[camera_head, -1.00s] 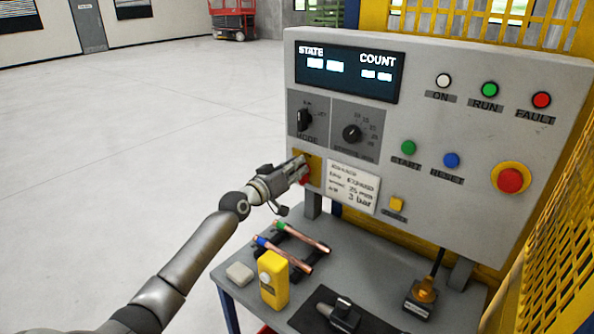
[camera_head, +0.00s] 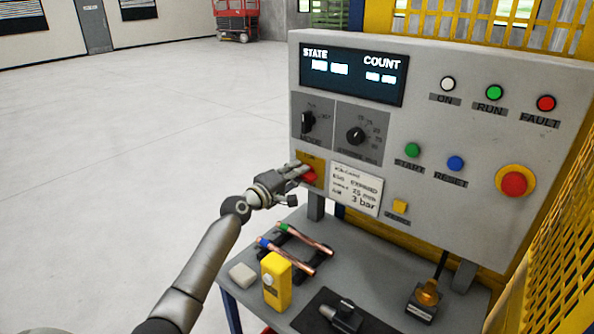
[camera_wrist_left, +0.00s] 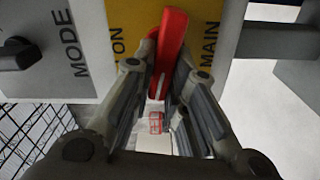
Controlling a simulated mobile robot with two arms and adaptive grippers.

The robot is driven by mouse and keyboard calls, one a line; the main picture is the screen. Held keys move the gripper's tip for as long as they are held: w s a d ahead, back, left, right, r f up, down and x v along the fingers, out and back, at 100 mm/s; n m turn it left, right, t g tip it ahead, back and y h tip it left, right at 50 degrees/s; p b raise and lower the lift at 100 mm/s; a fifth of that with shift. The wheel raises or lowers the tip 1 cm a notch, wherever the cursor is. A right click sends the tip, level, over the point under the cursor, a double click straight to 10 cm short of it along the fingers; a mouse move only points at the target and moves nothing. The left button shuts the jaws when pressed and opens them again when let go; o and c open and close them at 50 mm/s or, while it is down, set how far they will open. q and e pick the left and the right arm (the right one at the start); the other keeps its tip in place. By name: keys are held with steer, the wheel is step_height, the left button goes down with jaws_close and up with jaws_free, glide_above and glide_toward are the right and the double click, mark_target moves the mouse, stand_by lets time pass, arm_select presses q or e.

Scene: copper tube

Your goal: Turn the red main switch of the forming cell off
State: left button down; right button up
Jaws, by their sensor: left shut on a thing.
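The red main switch (camera_head: 310,178) sits on a yellow plate (camera_head: 317,164) at the lower left of the grey control panel. My left gripper (camera_head: 301,170) is at the switch, with its fingers partly covering it. In the left wrist view the red handle (camera_wrist_left: 171,38) lies between the fingers of my left gripper (camera_wrist_left: 166,62), which is shut on it. The handle stands slightly tilted across the yellow plate (camera_wrist_left: 203,30), between the words ON and MAIN. The right gripper is not in view.
The mode knob (camera_head: 307,122) and another black knob (camera_head: 356,135) are above the switch. A paper note (camera_head: 355,188) is to its right.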

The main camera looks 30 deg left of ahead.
arm_select(q)
steer(key=shift+f+n, duration=0.2)
steer(key=shift+n, duration=1)
steer(key=c, duration=1.4)
jaws_free()
steer(key=shift+c, duration=0.2)
steer(key=s+a, duration=0.1)
steer(key=s, duration=1.1)
steer(key=shift+f, duration=0.15)
